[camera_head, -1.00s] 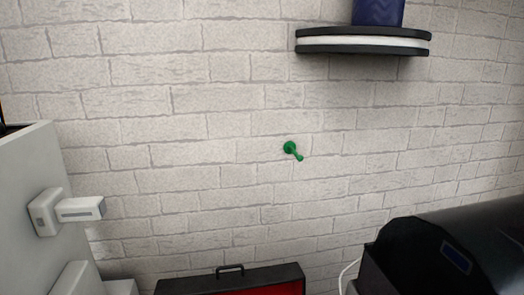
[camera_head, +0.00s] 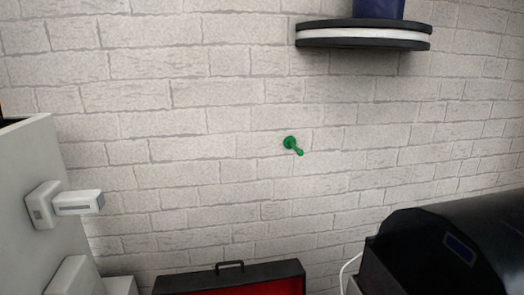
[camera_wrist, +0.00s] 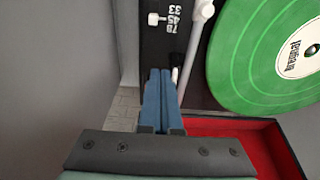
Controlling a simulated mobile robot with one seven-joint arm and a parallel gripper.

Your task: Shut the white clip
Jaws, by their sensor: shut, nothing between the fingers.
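My gripper (camera_wrist: 160,73) shows in the wrist view with its two blue fingers pressed together and nothing between them. Its tips are over the black deck of a record player, close to the white tonearm (camera_wrist: 196,42). A small white piece (camera_wrist: 175,74) sits by the fingertips and is partly hidden by them; it may be the white clip, but I cannot tell whether it is open or shut, or whether the fingers touch it. The head view does not show my gripper or this clip.
A green record (camera_wrist: 262,65) lies right of the tonearm, above a red-lined case (camera_wrist: 286,150). A white speed knob (camera_wrist: 156,19) is near the tips. In the head view, a black case (camera_head: 170,284), green wall hook (camera_head: 290,143) and shelf (camera_head: 362,42) show.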

